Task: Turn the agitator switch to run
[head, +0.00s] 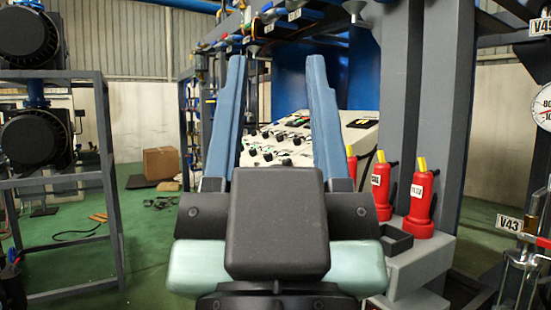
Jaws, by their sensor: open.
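My gripper (276,72) is in the middle of the head view, with its two long blue fingers spread apart and nothing between them. Beyond the fingers is a pale control panel (352,131) with rows of small dark knobs or switches (268,151) and small displays (359,123). The panel appears farther off than the fingertips, and the gripper touches nothing I can see. My gripper's body and fingers hide part of the panel. I cannot tell which switch is the agitator switch, nor its position.
Red bottle-shaped units with yellow tops (421,200) stand on a grey box (420,262) at the right. Thick grey columns (455,110) rise behind them. A dark metal rack (66,184) with black motors stands at the left.

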